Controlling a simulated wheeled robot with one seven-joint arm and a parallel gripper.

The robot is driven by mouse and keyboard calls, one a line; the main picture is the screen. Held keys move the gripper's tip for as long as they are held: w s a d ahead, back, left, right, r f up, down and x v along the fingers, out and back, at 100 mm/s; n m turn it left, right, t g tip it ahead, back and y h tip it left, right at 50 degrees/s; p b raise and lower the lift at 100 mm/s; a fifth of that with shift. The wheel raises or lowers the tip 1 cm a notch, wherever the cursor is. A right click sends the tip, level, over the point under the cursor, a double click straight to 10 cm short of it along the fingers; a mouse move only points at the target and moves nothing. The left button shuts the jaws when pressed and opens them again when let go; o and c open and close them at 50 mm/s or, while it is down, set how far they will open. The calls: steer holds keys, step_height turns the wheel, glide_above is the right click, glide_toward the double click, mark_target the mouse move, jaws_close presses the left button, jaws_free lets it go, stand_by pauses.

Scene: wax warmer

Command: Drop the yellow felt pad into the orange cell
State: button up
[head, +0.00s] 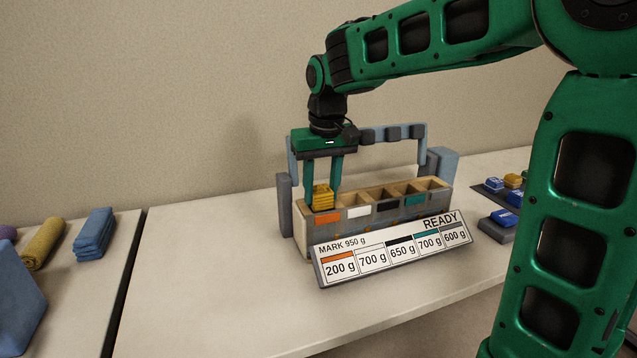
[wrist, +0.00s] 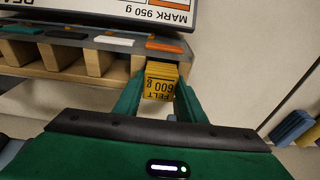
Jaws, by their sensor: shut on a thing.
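The yellow felt pad (head: 322,197) is a small block held between the fingers of my gripper (head: 323,186). In the wrist view the pad (wrist: 160,82) shows the print "FELT 600 g", and my gripper (wrist: 158,100) is shut on it. The wooden rack has a row of cells. The orange cell, at the left end, has an orange tag (head: 327,218); the tag also shows in the wrist view (wrist: 165,46). The pad is at the mouth of the orange cell, its top above the rim. How deep its lower part sits is hidden.
A sign (head: 392,250) in front of the rack reads "MARK 950 g", "READY" and a weight per colour, orange at 200 g. A blue frame (head: 425,142) rises behind the cells. Blue and yellow pieces (head: 512,181) lie on a dark tray at right. Folded cloths (head: 94,234) lie at left.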

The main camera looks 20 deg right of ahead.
mark_target(323, 193)
steer(key=shift+f, duration=0.25)
steer(key=o, duration=1.1)
steer(key=shift+o, duration=0.2)
steer(key=shift+r, duration=0.1)
step_height(323, 193, up, 10)
steer(key=s, duration=0.1)
steer(key=shift+s+r, duration=0.25)
